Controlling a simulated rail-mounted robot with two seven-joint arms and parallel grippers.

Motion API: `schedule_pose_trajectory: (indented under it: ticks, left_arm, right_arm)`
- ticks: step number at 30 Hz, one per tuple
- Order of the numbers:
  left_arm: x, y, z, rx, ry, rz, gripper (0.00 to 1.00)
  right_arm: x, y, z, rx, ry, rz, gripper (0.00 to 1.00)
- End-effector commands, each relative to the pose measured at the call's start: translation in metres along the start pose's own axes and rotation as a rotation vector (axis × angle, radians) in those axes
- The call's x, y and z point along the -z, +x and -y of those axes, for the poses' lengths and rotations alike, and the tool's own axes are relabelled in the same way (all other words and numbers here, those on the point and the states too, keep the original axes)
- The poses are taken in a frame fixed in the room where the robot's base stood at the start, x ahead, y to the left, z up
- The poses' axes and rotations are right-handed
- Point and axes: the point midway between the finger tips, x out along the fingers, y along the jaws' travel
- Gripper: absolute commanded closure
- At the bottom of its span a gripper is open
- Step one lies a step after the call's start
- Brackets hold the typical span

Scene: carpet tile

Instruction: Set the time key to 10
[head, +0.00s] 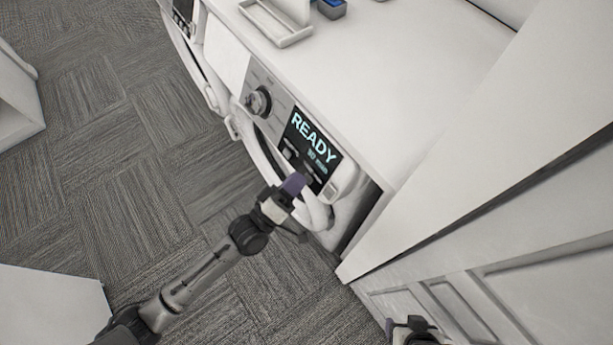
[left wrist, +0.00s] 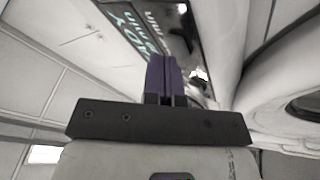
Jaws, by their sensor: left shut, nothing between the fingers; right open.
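The front-loading machine's dark display (head: 318,143) reads "READY" in pale blue, with a smaller minutes line whose number is hard to read. Small keys (head: 289,154) sit along the display's lower edge; I cannot tell which is the time key. My left gripper (head: 294,184) is shut and empty, its purple fingertips close to the display's lower edge and covering part of that area. In the left wrist view the shut purple fingers (left wrist: 164,78) point at the panel beside the lit text (left wrist: 140,30). Contact cannot be told. My right gripper (head: 402,325) is partly in view at the bottom edge, open.
A round knob (head: 258,101) is left of the display on the same panel. The machine's round door (head: 262,160) bulges below the panel. A white counter (head: 385,75) lies above, with a tray (head: 275,25) on it. White cabinet fronts (head: 540,285) stand at the right.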

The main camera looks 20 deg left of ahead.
Motion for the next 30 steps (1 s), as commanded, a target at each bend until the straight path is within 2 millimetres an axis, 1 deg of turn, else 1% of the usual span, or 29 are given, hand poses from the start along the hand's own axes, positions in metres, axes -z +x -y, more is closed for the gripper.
schedule_pose_trajectory:
  ticks: [16, 26, 30]
  left_arm:
    - [-0.001, 0.001, 0.000, 0.000, 0.000, 0.001, 1.00]
    - [0.006, -0.007, -0.007, 0.000, 0.000, 0.001, 1.00]
    - [0.007, -0.009, -0.007, 0.000, 0.000, 0.000, 1.00]
  right_arm:
    - [0.000, 0.000, -0.001, -0.003, -0.004, 0.001, 0.31]
    - [0.003, -0.010, 0.000, 0.002, 0.002, 0.000, 0.31]
    - [0.004, -0.011, 0.001, 0.003, 0.004, 0.000, 0.31]
